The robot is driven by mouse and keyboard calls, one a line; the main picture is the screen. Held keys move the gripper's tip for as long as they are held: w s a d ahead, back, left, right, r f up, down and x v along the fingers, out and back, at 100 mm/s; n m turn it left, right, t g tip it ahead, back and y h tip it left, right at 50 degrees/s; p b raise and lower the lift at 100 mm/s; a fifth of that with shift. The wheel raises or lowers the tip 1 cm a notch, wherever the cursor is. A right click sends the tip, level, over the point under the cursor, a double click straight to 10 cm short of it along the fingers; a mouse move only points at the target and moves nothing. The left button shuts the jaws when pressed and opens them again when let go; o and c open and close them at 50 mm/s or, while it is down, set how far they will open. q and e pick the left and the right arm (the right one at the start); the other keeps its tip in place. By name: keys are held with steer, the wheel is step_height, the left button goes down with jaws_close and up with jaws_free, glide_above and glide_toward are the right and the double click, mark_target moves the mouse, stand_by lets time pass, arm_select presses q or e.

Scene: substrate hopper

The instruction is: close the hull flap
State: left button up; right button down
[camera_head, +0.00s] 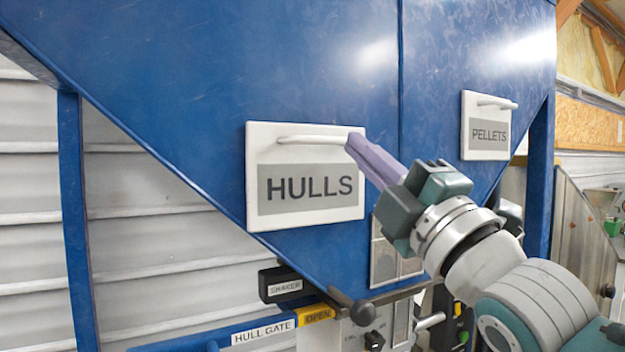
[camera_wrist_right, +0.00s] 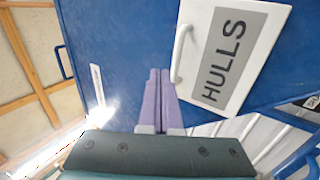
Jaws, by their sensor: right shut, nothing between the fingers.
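The hull flap (camera_head: 256,218) is a white panel on the blue hopper, with a grey label reading HULLS. It lies close to the hopper face; I cannot tell if it is fully closed. Its white bar handle (camera_head: 310,139) runs along its top edge. My right gripper (camera_head: 357,146) has purple fingers, shut and empty, with tips at the right end of the handle. In the right wrist view, the fingers (camera_wrist_right: 160,78) are just beside the handle (camera_wrist_right: 180,55) and the flap (camera_wrist_right: 254,72). I cannot tell whether they touch. My left gripper is not in view.
A white PELLETS flap (camera_head: 486,110) is on the hopper to the right. Below the hopper are a SHAKER box (camera_head: 270,277) and a blue HULL GATE bar (camera_head: 190,340) with a yellow OPEN tag (camera_head: 316,314). A blue post (camera_head: 75,220) stands at left.

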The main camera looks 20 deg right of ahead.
steer(key=s+f+b, duration=0.2)
steer(key=s+b, duration=0.2)
steer(key=s, duration=0.4)
steer(key=s+f+m+g+h, duration=0.2)
steer(key=s+f+m+g, duration=0.35)
steer(key=f, duration=0.75)
steer(key=s+f+m+g+h, duration=0.1)
steer(key=s+f+m+g, duration=0.1)
steer(key=f+m+g, duration=0.85)
steer(key=s+a+f+m+g, duration=0.1)
steer(key=s+a+f+g, duration=0.35)
steer(key=s+f, duration=0.6)
steer(key=w+r+p+v, duration=0.1)
steer(key=w+p+v, duration=0.2)
steer(key=p+v, duration=1)
steer(key=shift+d+r+y+p, duration=0.3)
steer(key=shift+d+r, duration=0.2)
